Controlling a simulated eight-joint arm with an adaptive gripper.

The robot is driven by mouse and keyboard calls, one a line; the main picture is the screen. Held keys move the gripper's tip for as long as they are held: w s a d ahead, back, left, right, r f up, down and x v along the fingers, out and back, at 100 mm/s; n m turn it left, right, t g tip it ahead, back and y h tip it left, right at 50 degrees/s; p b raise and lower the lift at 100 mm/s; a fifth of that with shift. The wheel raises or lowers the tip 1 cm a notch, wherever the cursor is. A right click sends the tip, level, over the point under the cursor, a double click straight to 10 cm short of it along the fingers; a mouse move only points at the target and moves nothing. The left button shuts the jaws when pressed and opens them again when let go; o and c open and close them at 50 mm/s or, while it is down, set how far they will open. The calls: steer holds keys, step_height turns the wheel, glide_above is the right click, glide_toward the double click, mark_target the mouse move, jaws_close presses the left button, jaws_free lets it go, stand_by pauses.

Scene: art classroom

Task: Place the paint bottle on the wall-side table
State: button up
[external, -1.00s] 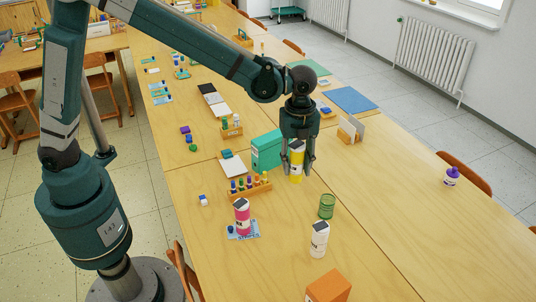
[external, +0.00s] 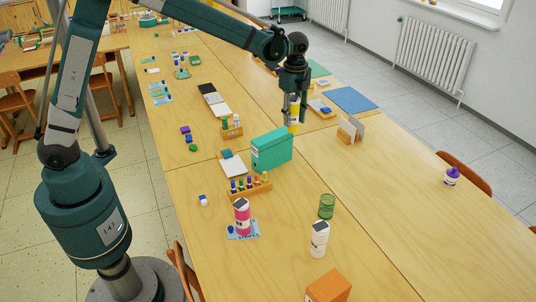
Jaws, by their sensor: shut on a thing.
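My gripper (external: 295,119) is shut on a yellow paint bottle (external: 293,128) with a pale label. The bottle is upright, seen just above and behind the right end of the teal box; the fingers cover much of it. I cannot tell its exact height over the tables. The wall-side table (external: 410,185) is the right-hand row of wooden tables, nearer the radiators. A pink bottle (external: 242,218) and a white bottle (external: 319,240) stand on the left-hand table (external: 280,215). A purple bottle (external: 452,177) stands near the wall-side table's right edge.
A teal box (external: 271,151) stands just below the gripper in the picture. A rack of small bottles (external: 248,185), a green cup (external: 326,206) and an orange box (external: 328,287) are on the near table.

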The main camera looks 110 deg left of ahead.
steer(key=s+a+n, duration=0.8)
steer(key=s+a, duration=2.1)
steer(key=a, duration=0.1)
step_height(320, 180, down, 11)
steer(key=shift+a+f+p, duration=0.2)
steer(key=shift+p, duration=0.1)
steer(key=shift+s+f, duration=0.1)
steer(key=shift+f+b, duration=0.4)
steer(key=shift+f, duration=2.6)
steer(key=shift+f, duration=1.9)
steer(key=shift+f+b, duration=0.15)
steer(key=shift+b, duration=0.2)
